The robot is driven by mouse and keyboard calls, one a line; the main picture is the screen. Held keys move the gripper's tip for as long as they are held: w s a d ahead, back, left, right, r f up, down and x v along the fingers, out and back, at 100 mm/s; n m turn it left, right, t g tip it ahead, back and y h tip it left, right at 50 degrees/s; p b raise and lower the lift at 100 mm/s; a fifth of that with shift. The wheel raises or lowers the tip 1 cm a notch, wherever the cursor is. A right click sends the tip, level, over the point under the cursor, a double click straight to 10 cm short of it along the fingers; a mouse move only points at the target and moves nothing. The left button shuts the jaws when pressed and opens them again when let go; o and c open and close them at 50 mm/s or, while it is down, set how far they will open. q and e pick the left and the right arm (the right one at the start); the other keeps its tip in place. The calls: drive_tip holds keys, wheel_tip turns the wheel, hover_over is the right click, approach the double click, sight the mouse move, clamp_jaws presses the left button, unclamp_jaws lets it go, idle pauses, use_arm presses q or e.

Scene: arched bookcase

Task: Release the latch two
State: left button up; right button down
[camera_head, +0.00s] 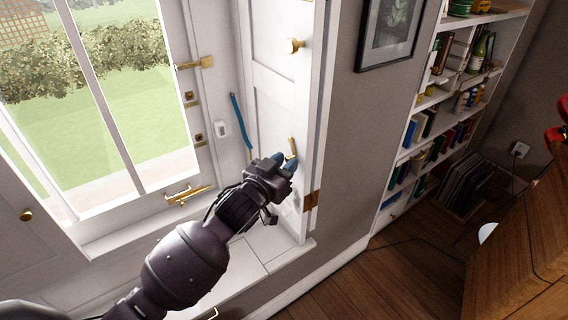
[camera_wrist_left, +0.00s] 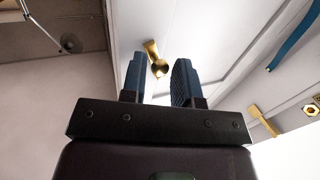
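A small brass latch (camera_head: 291,147) sits on the white shutter panel right of the window. My left gripper (camera_head: 285,163) is right at it in the head view. In the left wrist view the brass latch (camera_wrist_left: 155,58) shows between and beyond the two blue fingertips of my left gripper (camera_wrist_left: 160,72). The fingers are apart with a gap on each side of the latch, and nothing is gripped. The latch's lower part is partly hidden by the gripper in the head view. My right gripper is not in view. No marking shows which latch is number two.
A brass knob (camera_head: 293,45) is higher on the panel, and a brass hinge (camera_head: 311,200) is at its edge. A blue strip (camera_head: 240,120) hangs left of the latch. Other brass fittings include a window handle (camera_head: 185,193) and a bar (camera_head: 195,63). A bookcase (camera_head: 397,180) stands right.

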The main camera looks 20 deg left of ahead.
use_arm(q)
clamp_jaws()
drive_tip(key=shift+w+a+f+m+t+b, duration=0.1)
drive_tip(key=shift+a+f+m+t+b, duration=0.1)
drive_tip(key=shift+m, duration=0.25)
drive_tip(key=shift+w+a+f+m+t+b, duration=0.1)
drive_tip(key=shift+m+b, duration=0.1)
drive_tip(key=shift+m, duration=0.25)
drive_tip(key=shift+w+a+m, duration=0.1)
drive_tip(key=shift+m, duration=0.2)
drive_tip(key=shift+r, duration=0.1)
drive_tip(key=shift+o, duration=1.5)
unclamp_jaws()
drive_tip(key=v, duration=1)
drive_tip(key=shift+s+a+f+b, duration=0.2)
drive_tip(key=shift+s+b, duration=0.1)
drive_tip(key=shift+s, duration=0.05)
drive_tip(key=shift+m, duration=0.3)
